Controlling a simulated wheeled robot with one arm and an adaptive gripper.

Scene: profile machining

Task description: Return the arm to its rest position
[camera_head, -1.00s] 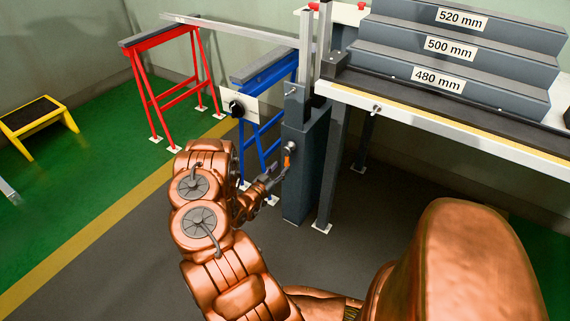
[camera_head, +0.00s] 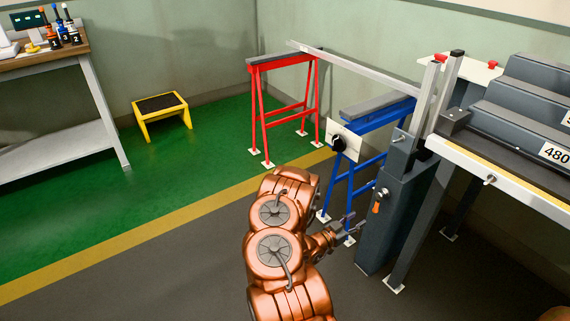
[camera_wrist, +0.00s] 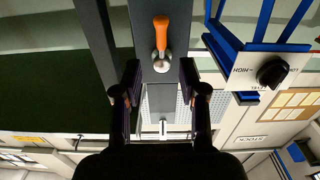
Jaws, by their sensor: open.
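My copper-coloured arm reaches up from the bottom middle of the head view. My gripper (camera_head: 352,223) is at its end, beside the lower part of the dark grey machine post. In the wrist view my gripper (camera_wrist: 160,95) shows two dark fingers set apart with nothing between them. An orange-handled lever (camera_head: 377,206) sits on the front of the grey post (camera_head: 392,225). The lever also shows in the wrist view (camera_wrist: 161,35), ahead of the fingertips and apart from them.
A blue trestle (camera_head: 368,165) and a white panel with a black knob (camera_head: 338,143) stand close to the gripper. A red trestle (camera_head: 258,115), a yellow step stool (camera_head: 162,118) and a workbench (camera_head: 95,95) stand farther left. Open floor lies left of the arm.

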